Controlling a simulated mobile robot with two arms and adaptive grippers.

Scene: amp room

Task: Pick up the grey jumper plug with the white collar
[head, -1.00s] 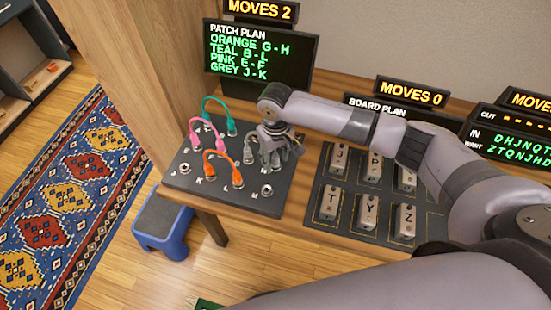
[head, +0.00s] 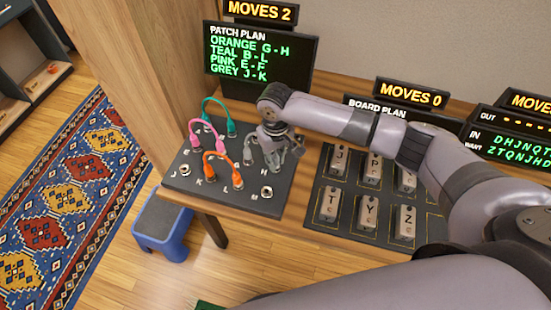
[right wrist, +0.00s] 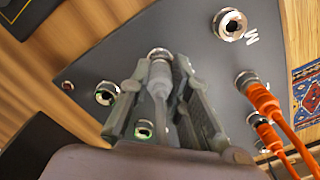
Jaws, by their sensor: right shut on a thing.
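My right gripper (head: 270,150) is over the right side of the patch panel (head: 185,182), pointing down. In the right wrist view its fingers (right wrist: 160,92) are shut on a grey jumper plug (right wrist: 158,85). The plug has a pale collar near its tip, which is at a metal socket ring; whether it is seated in the socket I cannot tell. The gripper hides most of this plug in the head view. My left gripper is not in view.
Orange (head: 222,160), pink (head: 208,133) and teal (head: 214,100) jumpers arch over the panel beside my gripper. Orange plugs (right wrist: 258,98) also stand close in the right wrist view. Lettered blocks (head: 330,205) are to the right. A blue stool (head: 162,228) stands on the floor.

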